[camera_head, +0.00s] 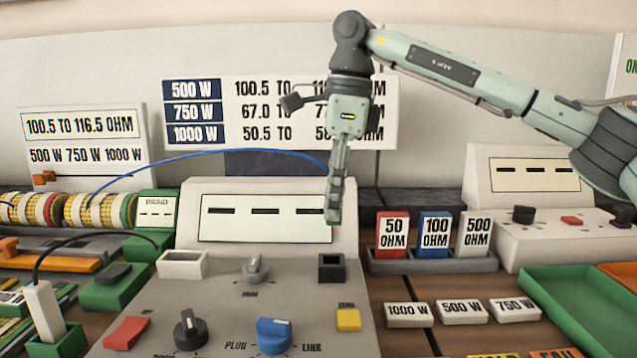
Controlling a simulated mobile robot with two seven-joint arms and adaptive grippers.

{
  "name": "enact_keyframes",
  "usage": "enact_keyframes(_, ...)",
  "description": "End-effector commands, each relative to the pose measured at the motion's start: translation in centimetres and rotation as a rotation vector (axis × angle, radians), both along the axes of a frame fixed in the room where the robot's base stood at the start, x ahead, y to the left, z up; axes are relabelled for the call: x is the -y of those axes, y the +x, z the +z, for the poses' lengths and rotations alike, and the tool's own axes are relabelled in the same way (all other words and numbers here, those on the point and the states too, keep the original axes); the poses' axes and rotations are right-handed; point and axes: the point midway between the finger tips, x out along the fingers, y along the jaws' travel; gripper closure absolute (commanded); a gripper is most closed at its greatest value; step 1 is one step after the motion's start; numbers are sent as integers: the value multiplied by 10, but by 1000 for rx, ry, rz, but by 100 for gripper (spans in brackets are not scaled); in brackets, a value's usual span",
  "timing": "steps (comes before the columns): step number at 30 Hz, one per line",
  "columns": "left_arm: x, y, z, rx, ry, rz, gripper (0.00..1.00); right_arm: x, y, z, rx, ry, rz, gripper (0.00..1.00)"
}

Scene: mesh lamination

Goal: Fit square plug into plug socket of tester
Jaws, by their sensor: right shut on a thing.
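My right gripper (334,206) points down in front of the tester's display, above the right side of the tester (225,305). It is shut on the plug at the end of a blue cable (225,152); the fingers hide nearly all of the plug, so its shape cannot be told. A black square socket (331,267) stands on the tester panel below the fingertips, with a visible gap between. A white rectangular socket (182,264) stands at the panel's left. My left gripper is not in view.
A white plug (43,312) with a black cable stands in a green holder at left. Knobs, including a blue selector (273,335), rise from the panel. Resistor blocks (435,235) stand in a grey rack at right. A green tray (575,310) lies further right.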

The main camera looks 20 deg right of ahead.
Motion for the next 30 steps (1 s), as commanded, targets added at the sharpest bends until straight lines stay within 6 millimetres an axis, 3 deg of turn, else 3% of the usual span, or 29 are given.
enact_keyframes(14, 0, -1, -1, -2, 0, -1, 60, 0, 0, 1, 0, 0, 0, 100)
enact_keyframes(23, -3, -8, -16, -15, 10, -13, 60, -1, 0, -1, -1, 0, -2, 100)
enact_keyframes(30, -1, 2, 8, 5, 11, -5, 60, -1, 0, -18, 0, 0, -1, 100)
